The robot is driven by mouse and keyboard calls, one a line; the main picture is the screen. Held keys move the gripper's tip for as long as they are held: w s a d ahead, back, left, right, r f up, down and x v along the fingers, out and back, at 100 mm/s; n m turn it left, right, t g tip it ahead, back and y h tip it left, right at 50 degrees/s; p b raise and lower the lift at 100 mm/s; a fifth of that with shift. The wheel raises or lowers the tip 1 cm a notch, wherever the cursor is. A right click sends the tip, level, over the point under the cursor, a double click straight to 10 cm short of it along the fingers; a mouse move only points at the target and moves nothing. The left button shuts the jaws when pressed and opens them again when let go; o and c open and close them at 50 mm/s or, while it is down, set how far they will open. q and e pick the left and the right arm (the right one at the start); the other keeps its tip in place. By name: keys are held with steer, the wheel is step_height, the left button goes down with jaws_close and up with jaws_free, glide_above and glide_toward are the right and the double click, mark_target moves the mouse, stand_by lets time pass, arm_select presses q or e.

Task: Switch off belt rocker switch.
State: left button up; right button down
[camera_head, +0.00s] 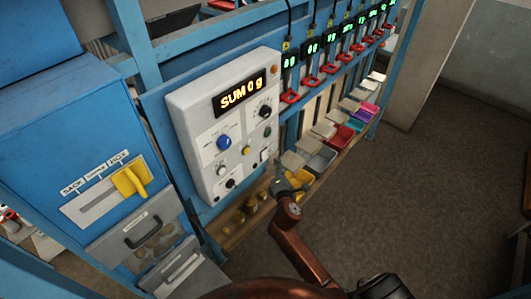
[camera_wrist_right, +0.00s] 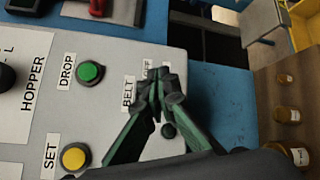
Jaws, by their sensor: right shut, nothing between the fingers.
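The belt rocker switch (camera_head: 264,154) sits low on the right side of the pale control box (camera_head: 190,105), below a green button; it is too small to tell its position. In the right wrist view, the BELT label (camera_wrist_right: 128,92) shows, but the fingertips hide most or all of the switch. My right gripper (camera_head: 279,178) is by the box's lower right corner; in its wrist view its fingertips (camera_wrist_right: 160,92) meet, shut and empty, in front of the panel beside that label. I cannot tell whether they touch it. My left gripper is not in view.
The green DROP button (camera_wrist_right: 90,72) and yellow SET button (camera_wrist_right: 75,157) are close by. A blue cabinet with a yellow lever (camera_head: 130,181) stands left. Several coloured trays (camera_head: 340,136) and small brass weights (camera_head: 250,204) line the wooden shelf. Open floor lies right.

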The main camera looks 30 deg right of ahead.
steer(key=shift+s+d+f, duration=0.1)
steer(key=shift+s+d, duration=0.1)
steer(key=shift+s, duration=0.3)
steer(key=shift+s+d+f, duration=0.1)
steer(key=shift+s+d, duration=0.1)
steer(key=shift+s, duration=0.25)
